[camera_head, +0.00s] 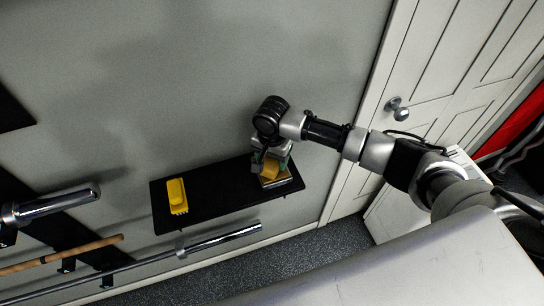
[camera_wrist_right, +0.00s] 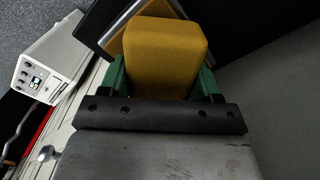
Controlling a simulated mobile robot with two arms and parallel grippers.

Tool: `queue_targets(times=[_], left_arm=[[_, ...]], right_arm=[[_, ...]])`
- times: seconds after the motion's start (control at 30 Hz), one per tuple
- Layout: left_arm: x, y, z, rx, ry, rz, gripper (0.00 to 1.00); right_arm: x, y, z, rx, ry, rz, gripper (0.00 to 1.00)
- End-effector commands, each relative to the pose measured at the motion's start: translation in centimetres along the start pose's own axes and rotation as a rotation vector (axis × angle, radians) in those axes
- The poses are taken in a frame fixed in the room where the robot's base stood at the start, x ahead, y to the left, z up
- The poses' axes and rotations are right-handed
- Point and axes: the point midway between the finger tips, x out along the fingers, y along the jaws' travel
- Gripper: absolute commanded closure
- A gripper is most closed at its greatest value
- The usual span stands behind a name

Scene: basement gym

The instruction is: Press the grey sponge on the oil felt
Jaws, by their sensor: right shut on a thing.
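My right gripper (camera_head: 270,163) reaches down over the right end of a black wall shelf (camera_head: 225,193). It is shut on a mustard-yellow block (camera_wrist_right: 165,52), seemingly the sponge; it looks yellow, not grey. Green fingers flank the block in the right wrist view. Just beyond and under it is a flat metal-rimmed tray with an ochre pad (camera_wrist_right: 116,44), seemingly the oil felt. In the head view the tray (camera_head: 275,182) sits on the shelf, partly hidden by the gripper. I cannot tell whether the block touches the pad. My left gripper is not in view.
A yellow brush (camera_head: 177,195) lies at the shelf's left end, with bare shelf between it and the tray. Metal bars (camera_head: 190,248) and a wooden rod (camera_head: 60,256) hang at lower left. A white door (camera_head: 440,70) stands right.

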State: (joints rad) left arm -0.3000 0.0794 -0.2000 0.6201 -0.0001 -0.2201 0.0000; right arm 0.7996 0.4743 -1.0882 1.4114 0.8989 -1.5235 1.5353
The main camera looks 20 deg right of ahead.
Motion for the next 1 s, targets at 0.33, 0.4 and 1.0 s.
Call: queue_targets(times=[0.33, 0.4, 1.0], left_arm=[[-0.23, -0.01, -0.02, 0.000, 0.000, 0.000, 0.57], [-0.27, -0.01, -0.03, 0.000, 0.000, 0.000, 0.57], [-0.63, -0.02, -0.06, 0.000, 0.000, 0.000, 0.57]], right_arm=[[0.09, 0.03, 0.05, 0.000, -0.001, 0.001, 0.56], [0.09, 0.03, 0.05, 0.000, -0.001, 0.002, 0.56], [0.19, 0.06, 0.06, 0.000, -0.001, 0.003, 0.56]])
